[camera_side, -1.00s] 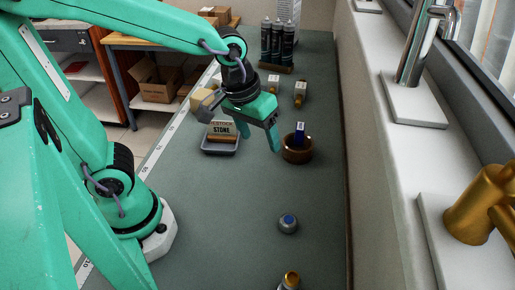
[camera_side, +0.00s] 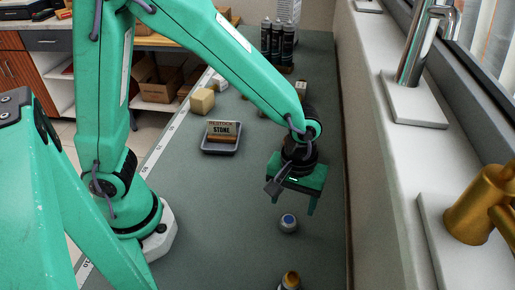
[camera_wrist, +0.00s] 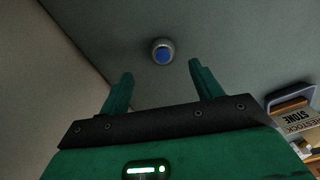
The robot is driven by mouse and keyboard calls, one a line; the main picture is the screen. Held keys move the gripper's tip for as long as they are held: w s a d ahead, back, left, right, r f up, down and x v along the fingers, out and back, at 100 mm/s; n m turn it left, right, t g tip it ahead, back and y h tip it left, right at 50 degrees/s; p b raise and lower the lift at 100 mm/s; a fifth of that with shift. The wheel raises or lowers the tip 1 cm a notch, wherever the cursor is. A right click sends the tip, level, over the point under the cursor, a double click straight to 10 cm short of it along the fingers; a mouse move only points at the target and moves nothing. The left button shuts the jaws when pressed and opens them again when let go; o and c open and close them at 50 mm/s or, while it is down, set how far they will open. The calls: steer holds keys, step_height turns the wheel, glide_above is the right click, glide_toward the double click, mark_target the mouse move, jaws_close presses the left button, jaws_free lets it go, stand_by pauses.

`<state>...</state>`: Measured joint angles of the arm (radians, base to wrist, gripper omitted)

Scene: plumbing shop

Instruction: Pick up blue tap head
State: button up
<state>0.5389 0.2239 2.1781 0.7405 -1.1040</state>
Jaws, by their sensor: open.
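The blue tap head (camera_side: 288,223) is a small grey, round piece with a blue disc on top. It stands on the grey-green bench top toward the front. The wrist view shows it from above (camera_wrist: 162,51), beyond the fingertips and between their lines. My gripper (camera_side: 294,205) is open and empty, fingers pointing down, above and slightly behind the tap head. Its two green fingers also show in the wrist view (camera_wrist: 160,72). The gripper appears apart from the tap head.
A grey tray (camera_side: 221,149) with a "RESTOCK STONE" card stands left of my arm. A yellowish block (camera_side: 202,101) and dark bottles (camera_side: 278,42) are farther back. A brass-topped piece (camera_side: 290,281) stands at the front edge. A wall and ledge (camera_side: 390,150) bound the right.

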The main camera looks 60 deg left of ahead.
mark_target(289, 219)
steer(key=shift+f, duration=1.25)
steer(key=shift+a+f, duration=0.15)
steer(key=shift+f, duration=1.15)
steer(key=shift+a+f, duration=0.1)
steer(key=shift+f, duration=1.2)
steer(key=c, duration=1.1)
steer(key=shift+r, duration=0.1)
